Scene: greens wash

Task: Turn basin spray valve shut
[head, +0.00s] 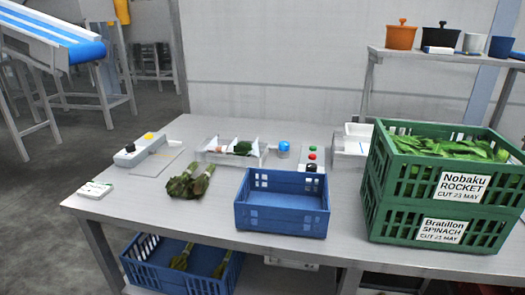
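No part clearly reads as the basin spray valve. A small round blue knob-like thing (284,147) stands near the back middle of the table; I cannot tell if it is the valve or how it is turned. To its left is a shallow pale basin-like tray (212,157) with some greens in it. To its right is a grey control box (308,168) with a red button, a green button and a black knob. Another grey box (127,158), with a black knob and a yellow button, lies at the left. My gripper is not in view.
On the table (150,205) are leafy bunches (188,184), an empty blue crate (258,213), stacked green crates (385,215) with greens on top, and a white pad (95,190). Another blue crate (165,275) sits below. A shelf (395,52) with pots stands behind. The front left is clear.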

